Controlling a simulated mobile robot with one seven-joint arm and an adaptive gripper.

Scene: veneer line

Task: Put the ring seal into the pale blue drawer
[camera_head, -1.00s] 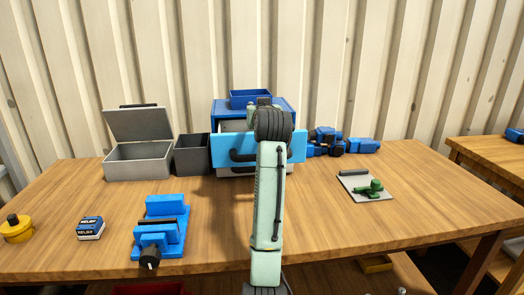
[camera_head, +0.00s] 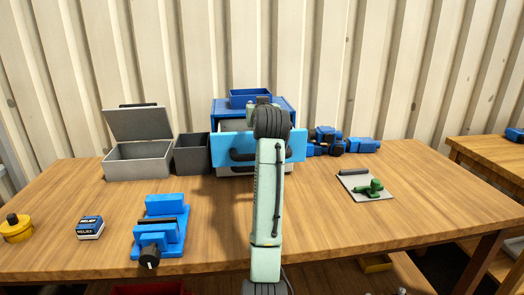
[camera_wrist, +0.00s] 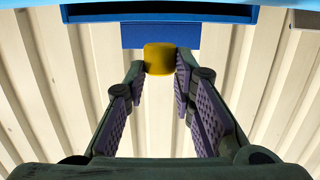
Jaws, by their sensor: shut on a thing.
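The ring seal (camera_wrist: 158,59) shows as a yellow piece between my fingertips in the wrist view; its hole cannot be seen. My gripper (camera_wrist: 159,62) is shut on it. The pale blue drawer (camera_head: 228,151) is pulled out of the blue cabinet (camera_head: 284,104) and has a dark handle. My arm covers the middle of the drawer front and most of my gripper in the head view.
A blue bin (camera_head: 250,97) stands on top of the cabinet. A dark open bin (camera_head: 192,156) and a grey lidded box (camera_head: 138,160) stand left of the drawer. Several blue parts (camera_head: 338,143) lie to the right.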

